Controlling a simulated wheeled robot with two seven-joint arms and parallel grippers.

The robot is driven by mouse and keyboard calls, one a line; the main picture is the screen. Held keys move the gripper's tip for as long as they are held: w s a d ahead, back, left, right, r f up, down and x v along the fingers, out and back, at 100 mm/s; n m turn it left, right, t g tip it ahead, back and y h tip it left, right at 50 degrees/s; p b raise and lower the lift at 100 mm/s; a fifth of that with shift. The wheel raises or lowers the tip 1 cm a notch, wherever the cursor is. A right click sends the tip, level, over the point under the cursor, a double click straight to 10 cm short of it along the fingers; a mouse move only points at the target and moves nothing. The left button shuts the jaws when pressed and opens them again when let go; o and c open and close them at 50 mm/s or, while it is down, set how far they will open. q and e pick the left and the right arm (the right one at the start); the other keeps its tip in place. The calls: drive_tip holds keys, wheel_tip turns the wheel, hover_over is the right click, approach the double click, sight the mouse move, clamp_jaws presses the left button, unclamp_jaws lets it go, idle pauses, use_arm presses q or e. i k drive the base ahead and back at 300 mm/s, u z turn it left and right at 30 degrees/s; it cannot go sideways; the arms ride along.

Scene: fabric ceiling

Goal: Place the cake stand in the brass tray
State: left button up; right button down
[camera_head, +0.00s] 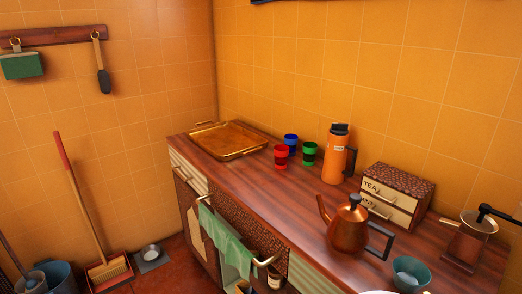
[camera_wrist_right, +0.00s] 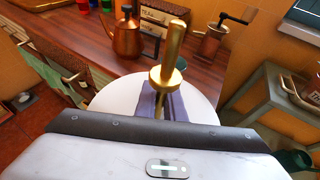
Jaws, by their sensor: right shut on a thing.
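The brass tray (camera_head: 262,144) lies at the far left end of the wooden counter in the head view, and it looks empty. The cake stand shows in the right wrist view as a white round plate (camera_wrist_right: 112,97) with a brass stem or handle (camera_wrist_right: 174,48). In the head view only a sliver of white (camera_head: 380,292), probably its plate, shows at the bottom edge. My right gripper (camera_wrist_right: 163,102) is shut on the brass part of the cake stand, with the white plate around and behind the fingers. My left gripper is not in view.
A copper kettle (camera_head: 348,232), a teal bowl (camera_head: 411,272), a tea box (camera_head: 400,190), an orange flask (camera_head: 335,160) and red (camera_head: 281,156), blue (camera_head: 291,142) and green (camera_head: 309,153) cups stand on the counter. The counter's front-left strip is clear.

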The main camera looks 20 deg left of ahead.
sight(228, 141)
drive_tip(key=u, duration=1.45)
drive_tip(key=i, duration=2.15)
drive_tip(key=u, duration=0.05)
